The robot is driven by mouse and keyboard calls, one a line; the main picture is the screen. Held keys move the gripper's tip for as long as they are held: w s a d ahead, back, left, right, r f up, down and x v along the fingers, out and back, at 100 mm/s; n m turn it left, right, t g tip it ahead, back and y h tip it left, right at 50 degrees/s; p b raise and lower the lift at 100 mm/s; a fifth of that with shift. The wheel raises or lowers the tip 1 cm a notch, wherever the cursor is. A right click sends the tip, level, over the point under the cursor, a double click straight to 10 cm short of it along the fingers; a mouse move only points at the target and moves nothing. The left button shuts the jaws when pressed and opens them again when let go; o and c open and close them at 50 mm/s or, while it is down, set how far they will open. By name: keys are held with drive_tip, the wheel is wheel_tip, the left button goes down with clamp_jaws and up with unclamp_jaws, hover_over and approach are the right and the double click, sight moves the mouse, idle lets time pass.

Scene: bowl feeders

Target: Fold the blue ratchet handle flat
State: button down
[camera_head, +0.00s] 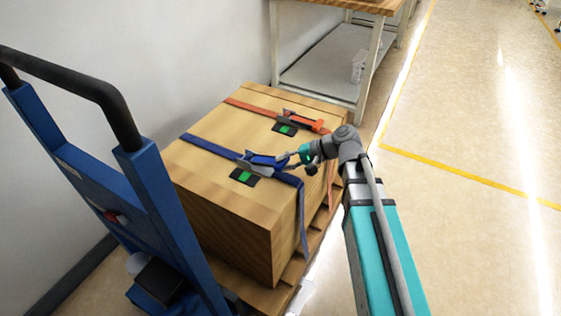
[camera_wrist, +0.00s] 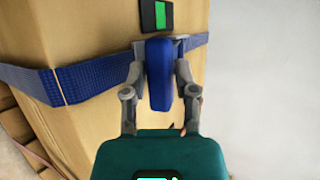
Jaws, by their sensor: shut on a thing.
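The blue ratchet handle (camera_head: 270,160) is on the blue strap (camera_head: 211,147) on top of the large wooden crate (camera_head: 240,215). In the wrist view the blue handle (camera_wrist: 159,85) runs between my two fingers, and the blue strap (camera_wrist: 90,78) passes across behind it. My gripper (camera_head: 291,157) reaches in from the right and is shut on the handle; it also shows in the wrist view (camera_wrist: 159,68). The handle's exact angle to the crate top is hard to tell. The gripper hides part of it.
An orange ratchet (camera_head: 304,120) on an orange strap lies farther back on the crate. Green-marked black pads (camera_head: 243,176) sit beside the ratchets. A blue cart frame (camera_head: 165,215) stands at the left, a workbench (camera_head: 335,70) behind. The floor at right is clear.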

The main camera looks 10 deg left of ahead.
drive_tip(key=shift+d+f+b, duration=0.15)
drive_tip(key=shift+f+b, duration=0.4)
drive_tip(key=shift+f, duration=0.2)
drive_tip(key=shift+d+f+b, duration=0.1)
drive_tip(key=shift+f+b, duration=0.4)
drive_tip(key=shift+f, duration=0.2)
drive_tip(key=shift+c, duration=2.4)
unclamp_jaws()
drive_tip(key=shift+d, duration=0.15)
drive_tip(key=d, duration=1.5)
drive_tip(key=shift+w+d+r, duration=0.2)
drive_tip(key=shift+w+d, duration=0.05)
drive_tip(key=shift+w, duration=0.2)
drive_tip(key=shift+a, duration=0.1)
